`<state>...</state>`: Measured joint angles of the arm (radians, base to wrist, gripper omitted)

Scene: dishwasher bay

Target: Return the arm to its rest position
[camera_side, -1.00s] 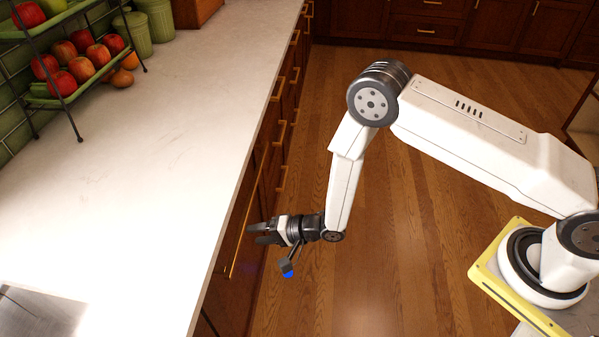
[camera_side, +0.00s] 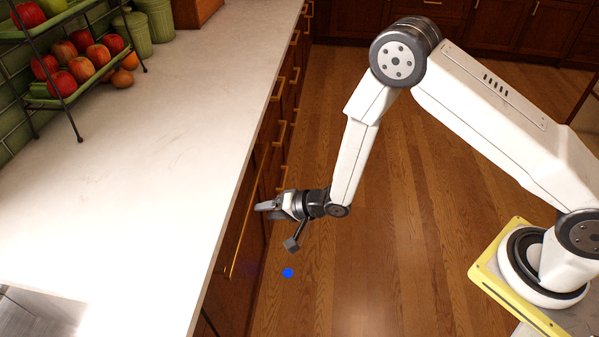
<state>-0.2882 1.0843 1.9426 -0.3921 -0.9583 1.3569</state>
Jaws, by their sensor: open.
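My gripper (camera_side: 264,211) is in front of the drawer fronts, just right of the counter's front edge. Its jaws point left toward the drawers and are open, with nothing seen between them. It looks apart from the counter, though its exact gap to the drawer handles is hard to tell. My arm rises from the gripper to a raised elbow and comes back down to its base at the right. A small blue dot (camera_side: 288,272) shows against the floor below the gripper.
The white counter (camera_side: 130,190) is mostly bare. A tiered rack (camera_side: 75,100) with apples stands at its back left, beside green canisters (camera_side: 139,33). Drawers with brass handles (camera_side: 243,235) line the counter front. The wooden floor (camera_side: 400,240) is clear.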

